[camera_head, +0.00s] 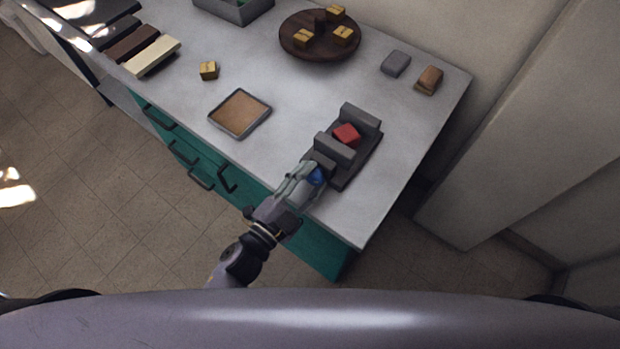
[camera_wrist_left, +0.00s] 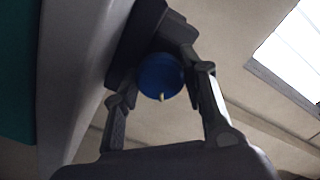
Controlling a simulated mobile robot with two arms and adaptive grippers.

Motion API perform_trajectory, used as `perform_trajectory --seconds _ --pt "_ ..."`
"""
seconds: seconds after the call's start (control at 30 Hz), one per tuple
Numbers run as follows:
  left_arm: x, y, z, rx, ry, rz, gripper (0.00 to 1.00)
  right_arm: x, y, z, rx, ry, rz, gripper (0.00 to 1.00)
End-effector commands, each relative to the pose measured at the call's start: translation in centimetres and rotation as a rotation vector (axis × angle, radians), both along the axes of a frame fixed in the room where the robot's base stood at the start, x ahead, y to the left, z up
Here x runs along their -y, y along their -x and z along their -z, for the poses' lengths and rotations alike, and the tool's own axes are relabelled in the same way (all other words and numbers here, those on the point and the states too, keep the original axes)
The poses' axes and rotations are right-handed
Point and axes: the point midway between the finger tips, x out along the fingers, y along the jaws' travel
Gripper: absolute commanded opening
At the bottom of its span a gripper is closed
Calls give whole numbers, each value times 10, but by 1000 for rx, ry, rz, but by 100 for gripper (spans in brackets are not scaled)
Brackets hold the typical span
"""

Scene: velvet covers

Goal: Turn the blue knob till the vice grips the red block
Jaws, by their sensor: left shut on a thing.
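The dark grey vice (camera_head: 354,162) stands near the front right part of the table. The red block (camera_head: 346,134) sits between its two upright jaws; whether both jaws touch it is hard to tell. The blue knob (camera_head: 317,177) is on the vice's near end. My left gripper (camera_head: 309,174) is shut on the blue knob. In the left wrist view the round blue knob (camera_wrist_left: 160,76) lies between the two fingers (camera_wrist_left: 161,85), with a small pale mark at its lower edge. My right gripper is not in view.
A square tray (camera_head: 240,132) with a brown inside lies left of the vice. A round dark wooden turntable (camera_head: 318,57) carries several yellowish blocks. A grey block (camera_head: 396,63) and a brown block (camera_head: 429,79) lie behind. The tabletop right of the vice is clear up to its edge.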

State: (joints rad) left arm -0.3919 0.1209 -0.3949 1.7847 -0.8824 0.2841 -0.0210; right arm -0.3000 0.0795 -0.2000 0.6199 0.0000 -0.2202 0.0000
Motion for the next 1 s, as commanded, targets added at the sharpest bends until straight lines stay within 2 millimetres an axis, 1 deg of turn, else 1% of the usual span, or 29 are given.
perform_trajectory --seconds 0.2,0.5,0.7,1.0 --pt "0 0 2 115 -160 1 11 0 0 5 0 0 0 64" --pt "0 0 1 236 -326 1 11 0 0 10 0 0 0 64" --pt "0 0 1 280 -389 1 11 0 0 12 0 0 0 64" --pt "0 0 1 302 -420 1 11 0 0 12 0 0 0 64"
